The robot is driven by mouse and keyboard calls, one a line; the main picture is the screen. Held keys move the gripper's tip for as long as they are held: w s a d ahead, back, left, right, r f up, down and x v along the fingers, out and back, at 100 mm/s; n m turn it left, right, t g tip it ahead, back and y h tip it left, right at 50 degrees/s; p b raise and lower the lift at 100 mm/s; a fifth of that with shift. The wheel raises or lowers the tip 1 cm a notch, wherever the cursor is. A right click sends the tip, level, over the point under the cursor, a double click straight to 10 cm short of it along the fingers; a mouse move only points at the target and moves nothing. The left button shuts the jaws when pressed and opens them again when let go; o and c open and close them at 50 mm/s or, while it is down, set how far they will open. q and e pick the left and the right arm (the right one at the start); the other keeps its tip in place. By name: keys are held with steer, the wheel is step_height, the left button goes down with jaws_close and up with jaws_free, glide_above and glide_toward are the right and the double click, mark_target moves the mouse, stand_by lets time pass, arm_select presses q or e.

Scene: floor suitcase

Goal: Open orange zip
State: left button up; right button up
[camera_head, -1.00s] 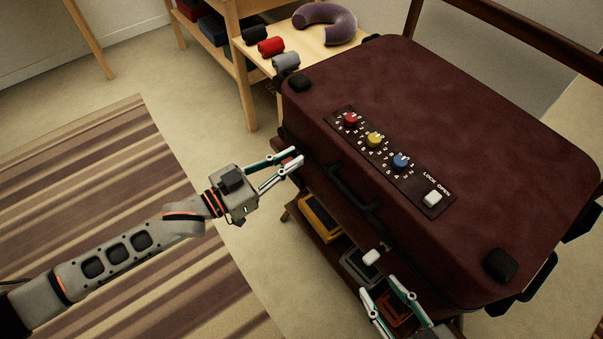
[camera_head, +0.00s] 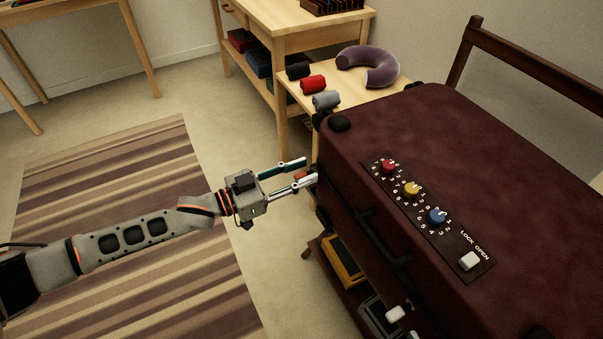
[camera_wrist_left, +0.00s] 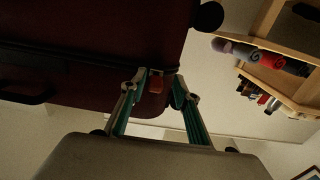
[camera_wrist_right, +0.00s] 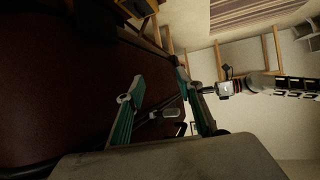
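The dark red suitcase (camera_head: 500,180) lies shut, with a zip seam around its side. A small orange zip pull (camera_head: 301,175) is at its near left corner; the left wrist view also shows it, dim, against the seam (camera_wrist_left: 157,84). My left gripper (camera_head: 310,170) is open, with its fingers on either side of the orange pull; contact cannot be told. A white zip pull (camera_head: 395,313) is on the front side. My right gripper (camera_wrist_right: 158,78) is open beside the suitcase in its wrist view, with a pale pull (camera_wrist_right: 170,113) between the fingers.
The suitcase top has red, yellow and blue dials and a white lock switch (camera_head: 470,261). A black handle (camera_head: 385,240) sticks out in front. A wooden table (camera_head: 350,95) with rolls and a purple neck pillow (camera_head: 368,68) stands behind. A striped rug (camera_head: 130,200) covers the left floor.

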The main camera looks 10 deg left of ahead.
arm_select(q)
steer(key=v, duration=1.2)
stand_by(0.5)
